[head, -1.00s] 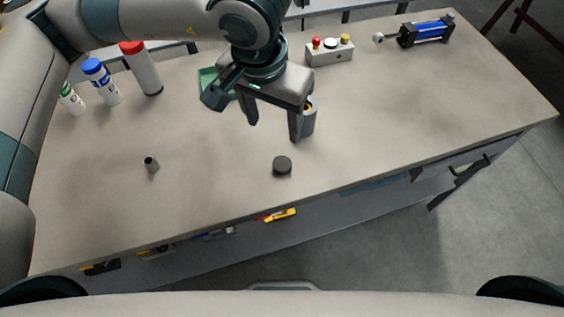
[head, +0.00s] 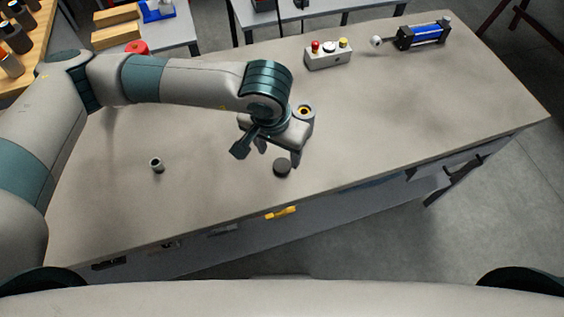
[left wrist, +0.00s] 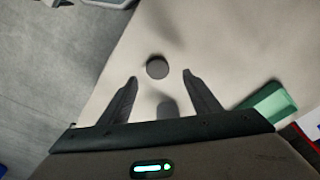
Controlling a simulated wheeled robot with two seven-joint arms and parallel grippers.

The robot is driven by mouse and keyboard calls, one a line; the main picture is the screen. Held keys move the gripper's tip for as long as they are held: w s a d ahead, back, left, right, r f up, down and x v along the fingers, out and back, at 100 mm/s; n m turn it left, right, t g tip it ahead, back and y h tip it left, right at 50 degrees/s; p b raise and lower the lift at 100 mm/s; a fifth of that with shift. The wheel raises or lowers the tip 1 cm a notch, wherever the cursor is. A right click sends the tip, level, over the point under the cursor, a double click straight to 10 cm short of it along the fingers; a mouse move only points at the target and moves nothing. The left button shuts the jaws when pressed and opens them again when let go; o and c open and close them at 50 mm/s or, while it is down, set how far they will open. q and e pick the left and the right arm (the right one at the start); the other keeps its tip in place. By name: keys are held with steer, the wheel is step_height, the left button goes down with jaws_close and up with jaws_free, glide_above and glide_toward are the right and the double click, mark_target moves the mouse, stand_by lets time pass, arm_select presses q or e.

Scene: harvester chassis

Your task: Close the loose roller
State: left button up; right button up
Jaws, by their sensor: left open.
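A dark round cap (head: 282,167) lies flat on the workbench near its front edge. My left gripper (head: 280,153) is open above the bench, pointing down, with its fingertips just behind the cap in the head view. In the left wrist view the cap (left wrist: 157,68) lies ahead of and between the two open fingertips (left wrist: 160,78), apart from them. The roller, a grey cylinder with a yellowish ring in its open top (head: 304,112), stands upright just behind my gripper, partly hidden by it. A small grey hollow sleeve (head: 157,165) stands to the left. My right gripper is out of view.
A button box (head: 328,56) and a blue cylinder actuator (head: 422,36) stand at the back right of the bench. A red-capped bottle (head: 137,47) is mostly hidden behind my left arm.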

mark_target(282, 165)
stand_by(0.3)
arm_select(q)
steer(key=shift+d+f+p, duration=0.15)
steer(key=shift+f+p, duration=0.6)
steer(key=shift+p, duration=0.05)
step_height(282, 165, down, 3)
steer(key=shift+w+d+r+p, duration=0.1)
steer(key=shift+w+d+p, duration=0.05)
steer(key=shift+p, duration=0.65)
steer(key=shift+w+f, duration=0.1)
steer(key=shift+f, duration=0.4)
steer(key=c, duration=1.1)
